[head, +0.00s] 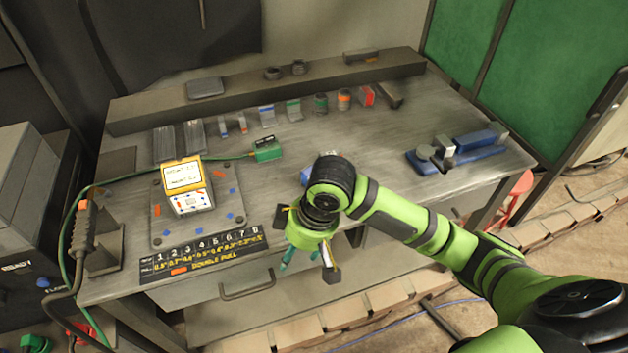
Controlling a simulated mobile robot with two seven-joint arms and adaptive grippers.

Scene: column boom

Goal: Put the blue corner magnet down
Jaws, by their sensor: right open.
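A blue piece (305,174) shows on the bench top just behind my right wrist, mostly hidden by the arm. It may be the blue corner magnet, but I cannot make out its shape. My right gripper (304,251) is open over the front edge of the bench, with its fingers spread and nothing seen between them. It is nearer the front than the blue piece and apart from it. My left gripper is not in view.
A plate (185,237) with a yellow-and-white box (187,185) lies at left. A numbered strip (205,252) runs along the front edge. A row of small parts stands before the dark rail (270,90). A blue clamp-like tool (470,150) lies at right. Bare bench surrounds it.

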